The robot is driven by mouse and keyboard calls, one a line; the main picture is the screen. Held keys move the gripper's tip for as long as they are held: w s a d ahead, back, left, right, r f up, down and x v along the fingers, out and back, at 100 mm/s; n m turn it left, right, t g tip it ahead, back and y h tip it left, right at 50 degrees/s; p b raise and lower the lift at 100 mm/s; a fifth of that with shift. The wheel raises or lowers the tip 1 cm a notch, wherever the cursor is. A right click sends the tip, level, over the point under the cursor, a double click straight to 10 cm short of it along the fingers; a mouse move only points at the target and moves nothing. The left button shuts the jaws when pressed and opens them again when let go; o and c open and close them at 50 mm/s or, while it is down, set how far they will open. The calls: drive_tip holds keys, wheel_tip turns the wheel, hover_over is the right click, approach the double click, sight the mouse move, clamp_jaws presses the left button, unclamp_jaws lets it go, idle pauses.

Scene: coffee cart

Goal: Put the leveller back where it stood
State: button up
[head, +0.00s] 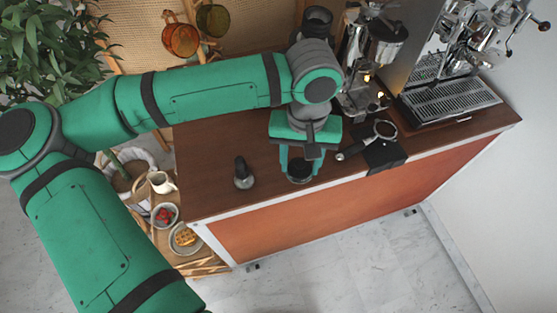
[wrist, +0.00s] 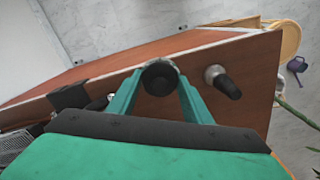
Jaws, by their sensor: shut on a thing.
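My gripper (head: 300,164) points down at the brown counter (head: 215,145), near its front edge. It is shut on the leveller (head: 299,173), a dark round puck that shows between the fingertips. In the wrist view the leveller (wrist: 160,78) sits between the two green fingers (wrist: 158,92). I cannot tell whether its underside touches the counter or hangs just above it. The arm and gripper hide part of the counter behind it.
A dark-handled tamper (head: 243,175) stands to the left. A portafilter (head: 382,130) lies by a black mat (head: 385,157) to the right. A grinder (head: 362,60) and an espresso machine (head: 450,95) stand behind. The counter between tamper and gripper is clear.

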drive_tip(key=w+a+f, duration=0.1)
drive_tip(key=w+f, duration=0.1)
drive_tip(key=w+a+f, duration=0.3)
drive_tip(key=w+f, duration=0.1)
drive_tip(key=shift+a+f, duration=0.15)
drive_tip(key=shift+f, duration=0.25)
drive_tip(key=shift+w+a+f, duration=0.1)
drive_tip(key=shift+w+f, duration=0.05)
drive_tip(key=shift+f, duration=0.75)
drive_tip(key=shift+w+a+f, duration=0.1)
drive_tip(key=shift+f, duration=0.8)
drive_tip(key=shift+f, duration=0.15)
drive_tip(key=o, duration=1.2)
